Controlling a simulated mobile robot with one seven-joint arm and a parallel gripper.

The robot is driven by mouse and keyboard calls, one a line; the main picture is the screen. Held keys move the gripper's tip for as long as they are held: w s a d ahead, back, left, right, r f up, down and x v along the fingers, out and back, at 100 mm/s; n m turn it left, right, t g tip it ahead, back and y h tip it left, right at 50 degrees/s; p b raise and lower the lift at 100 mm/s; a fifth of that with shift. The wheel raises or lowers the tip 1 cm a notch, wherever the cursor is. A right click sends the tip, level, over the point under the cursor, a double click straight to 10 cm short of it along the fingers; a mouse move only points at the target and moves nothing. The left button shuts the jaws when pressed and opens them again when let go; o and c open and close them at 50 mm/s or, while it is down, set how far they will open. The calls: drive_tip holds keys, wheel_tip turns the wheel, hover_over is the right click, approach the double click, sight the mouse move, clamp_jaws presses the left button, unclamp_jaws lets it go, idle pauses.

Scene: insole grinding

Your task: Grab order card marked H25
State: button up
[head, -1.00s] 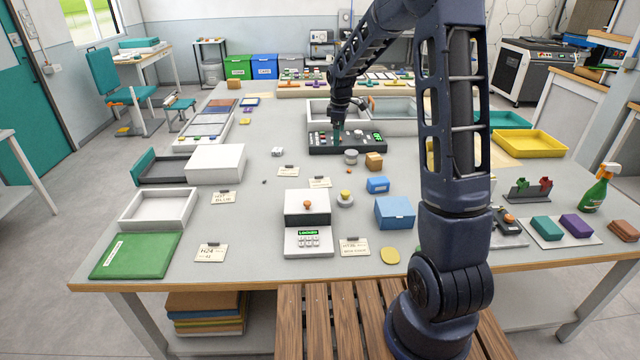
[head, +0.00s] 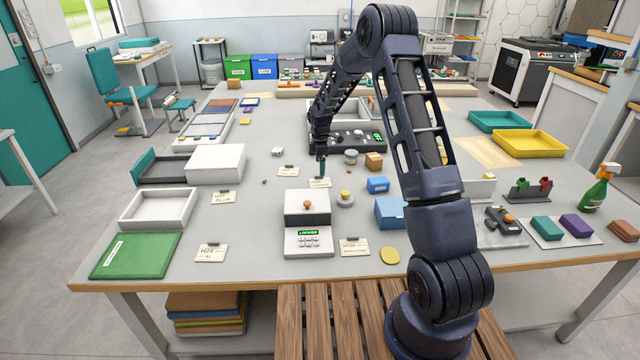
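Several small cream order cards lie on the grey table. One card (head: 319,184) lies behind the locked box, and my gripper (head: 321,177) points down at its far edge. I cannot tell whether they touch, or whether the fingers are apart. Another card (head: 288,171) lies just left of it. A card (head: 211,253) at the front left seems to read H24. A card (head: 354,247) right of the box starts with an H, but its number is unclear. A card (head: 223,198) lies farther back left. I cannot read H25 for certain on any card.
The box with keypad (head: 308,241) shows LOCKED and stands in front of my gripper. A dark control panel (head: 365,142) lies behind.

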sight(320, 182)
wheel_tip(320, 182, down, 7)
drive_tip(key=shift+s+f, duration=0.1)
drive_tip(key=shift+f, duration=0.05)
drive_tip(key=c, duration=1)
